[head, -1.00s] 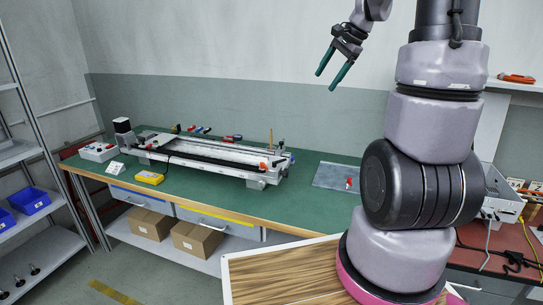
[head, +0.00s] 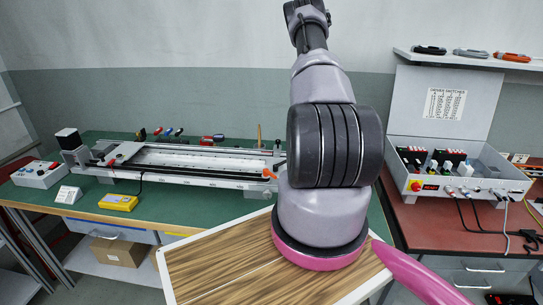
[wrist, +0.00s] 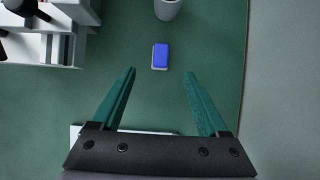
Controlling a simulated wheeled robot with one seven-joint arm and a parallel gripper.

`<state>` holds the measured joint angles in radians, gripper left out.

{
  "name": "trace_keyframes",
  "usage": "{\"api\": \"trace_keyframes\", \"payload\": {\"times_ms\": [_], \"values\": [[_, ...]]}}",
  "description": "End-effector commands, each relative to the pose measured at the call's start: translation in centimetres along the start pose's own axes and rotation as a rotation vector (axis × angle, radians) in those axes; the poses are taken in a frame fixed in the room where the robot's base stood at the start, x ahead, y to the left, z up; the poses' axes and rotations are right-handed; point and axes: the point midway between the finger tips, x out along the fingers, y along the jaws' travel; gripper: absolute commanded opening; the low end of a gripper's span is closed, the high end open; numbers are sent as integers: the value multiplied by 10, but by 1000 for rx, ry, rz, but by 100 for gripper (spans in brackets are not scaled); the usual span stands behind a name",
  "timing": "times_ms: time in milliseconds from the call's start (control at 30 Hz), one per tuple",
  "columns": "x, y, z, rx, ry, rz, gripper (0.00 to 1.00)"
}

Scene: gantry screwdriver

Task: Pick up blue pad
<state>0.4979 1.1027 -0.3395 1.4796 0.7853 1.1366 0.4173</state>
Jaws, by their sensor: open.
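A small blue pad (wrist: 161,54) shows in the wrist view, above the picture's middle, in or on a slightly larger pale holder on the green table top. My gripper (wrist: 159,73) is open and empty. Its two teal fingers point toward the pad, with the pad between their lines and a little beyond the tips. The fingers do not touch it. In the head view my arm covers that part of the bench, and neither the gripper nor the pad can be seen.
A grey cylindrical cup (wrist: 167,9) stands just beyond the pad. Pale gantry parts (wrist: 45,38) are at the left of the wrist view. In the head view the gantry (head: 190,162) lies left of my arm, and an open switch box (head: 455,185) stands right.

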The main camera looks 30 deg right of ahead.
Motion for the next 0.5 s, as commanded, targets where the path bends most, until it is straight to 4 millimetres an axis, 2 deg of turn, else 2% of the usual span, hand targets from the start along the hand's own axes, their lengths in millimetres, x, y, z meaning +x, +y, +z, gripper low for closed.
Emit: {"api": "trace_keyframes", "payload": {"times_ms": [300,500], "values": [[43,1,-1,1,0,3,78],[60,0,0,1,0,2,78]]}}
